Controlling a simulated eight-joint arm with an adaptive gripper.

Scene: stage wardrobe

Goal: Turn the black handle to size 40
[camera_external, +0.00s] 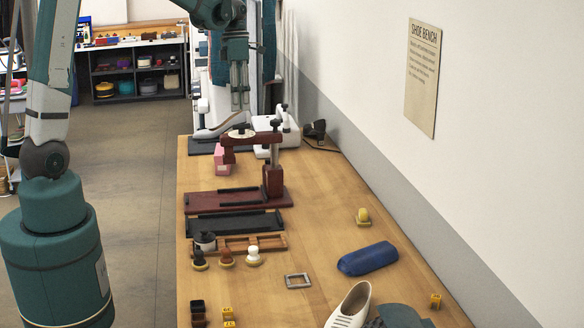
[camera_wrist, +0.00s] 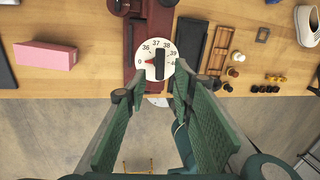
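The black handle (camera_wrist: 159,62) is a short bar across a round white dial (camera_wrist: 157,76) in the wrist view. It lies roughly up and down in the picture. Numbers run along the dial's upper rim, with 36 to 39 readable; the end marks are partly cut or unclear. A red pointer (camera_wrist: 150,62) on the left side points toward the left-hand mark. In the external view the dial (camera_external: 242,134) sits on top of a dark red press arm. My gripper (camera_external: 240,108) hangs just above it. In the wrist view its fingers (camera_wrist: 158,88) are spread apart and empty, apparently not touching the handle.
The dark red stand (camera_external: 272,183) carries the dial arm. A pink block (camera_external: 222,160) stands close by. A black tray (camera_external: 235,224), small stamps and a blue rounded object (camera_external: 367,258) lie nearer. A white machine (camera_external: 277,128) stands behind the dial.

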